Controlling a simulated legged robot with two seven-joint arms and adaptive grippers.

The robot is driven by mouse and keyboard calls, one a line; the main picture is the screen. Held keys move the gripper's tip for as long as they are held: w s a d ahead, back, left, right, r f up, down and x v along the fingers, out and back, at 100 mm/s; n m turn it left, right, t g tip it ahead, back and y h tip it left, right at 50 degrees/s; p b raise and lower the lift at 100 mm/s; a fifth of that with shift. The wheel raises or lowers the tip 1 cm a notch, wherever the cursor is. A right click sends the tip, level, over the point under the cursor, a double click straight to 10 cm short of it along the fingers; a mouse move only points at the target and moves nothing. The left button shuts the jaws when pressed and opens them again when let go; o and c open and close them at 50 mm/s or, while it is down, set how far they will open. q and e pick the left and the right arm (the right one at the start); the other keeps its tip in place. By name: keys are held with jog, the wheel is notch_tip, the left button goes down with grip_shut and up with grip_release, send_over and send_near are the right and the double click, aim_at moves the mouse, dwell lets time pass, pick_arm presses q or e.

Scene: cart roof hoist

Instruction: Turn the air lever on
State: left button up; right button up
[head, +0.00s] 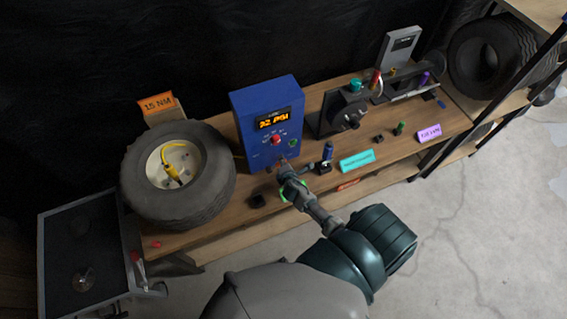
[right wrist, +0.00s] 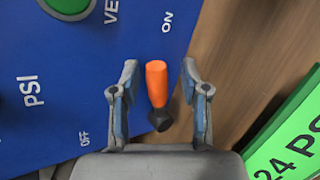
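The air lever (right wrist: 157,84) has an orange handle on a dark pivot, on the blue panel (right wrist: 60,95) in the right wrist view. Its handle points up toward the ON label; the OFF label is at lower left. My right gripper (right wrist: 160,80) is open, with a finger on either side of the handle and visible gaps to both. In the head view my right gripper (head: 284,164) is at the lower front of the blue air box (head: 265,105), hiding most of the lever. The box has a lit orange PSI display and a red knob. My left gripper is not in view.
A wheel (head: 205,200) stands left of the box on the wooden bench. A green PSI card (right wrist: 295,135) lies close to the right finger. A blue bottle-like item (head: 328,151), a teal label (head: 357,161) and a dark machine (head: 345,112) are to the right.

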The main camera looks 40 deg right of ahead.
jog(key=shift+s+r, duration=0.1)
jog(key=v, duration=1.1)
jog(key=shift+s+a, duration=0.2)
jog(key=shift+s, duration=0.05)
